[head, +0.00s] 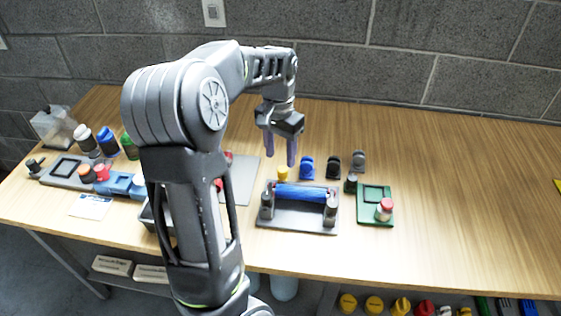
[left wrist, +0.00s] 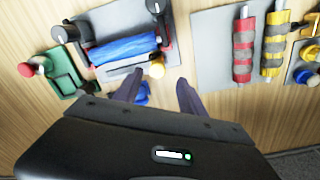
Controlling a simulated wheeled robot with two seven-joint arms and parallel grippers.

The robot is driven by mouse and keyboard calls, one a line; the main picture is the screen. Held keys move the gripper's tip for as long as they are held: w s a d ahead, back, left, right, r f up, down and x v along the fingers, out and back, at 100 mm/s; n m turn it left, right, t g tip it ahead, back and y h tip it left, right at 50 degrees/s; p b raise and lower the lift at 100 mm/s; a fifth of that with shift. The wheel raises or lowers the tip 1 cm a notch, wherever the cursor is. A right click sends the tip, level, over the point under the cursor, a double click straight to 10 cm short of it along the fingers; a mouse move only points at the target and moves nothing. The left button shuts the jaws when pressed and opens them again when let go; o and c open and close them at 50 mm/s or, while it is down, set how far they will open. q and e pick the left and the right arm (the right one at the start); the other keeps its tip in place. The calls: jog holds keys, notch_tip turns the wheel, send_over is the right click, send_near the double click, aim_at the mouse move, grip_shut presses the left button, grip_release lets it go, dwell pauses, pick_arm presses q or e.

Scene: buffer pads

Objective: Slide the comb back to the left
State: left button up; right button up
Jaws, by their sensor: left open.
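A blue roller (head: 300,191) lies between two dark posts on a grey base plate (head: 290,219); it also shows in the left wrist view (left wrist: 122,49). I cannot clearly make out a comb; a thin grey strip runs along the roller in the left wrist view. A yellow knob (head: 283,173) stands by the left end of the roller, behind it in the head view. My left gripper (head: 281,158) is open and empty above the yellow knob. In the left wrist view the yellow knob (left wrist: 157,69) shows just beyond the gap between the fingertips. My right gripper is out of view.
Blue (head: 307,168), black (head: 333,165) and grey (head: 358,161) knobs stand behind the base plate. A green tray (head: 374,192) with a red-topped post is to the right. Red (left wrist: 243,50) and yellow (left wrist: 274,45) rollers lie on a grey mat. The table's right side is mostly clear.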

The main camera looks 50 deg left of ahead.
aim_at(280, 167)
pick_arm(q)
jog(key=shift+a+r, duration=0.1)
jog(key=shift+r, duration=1.75)
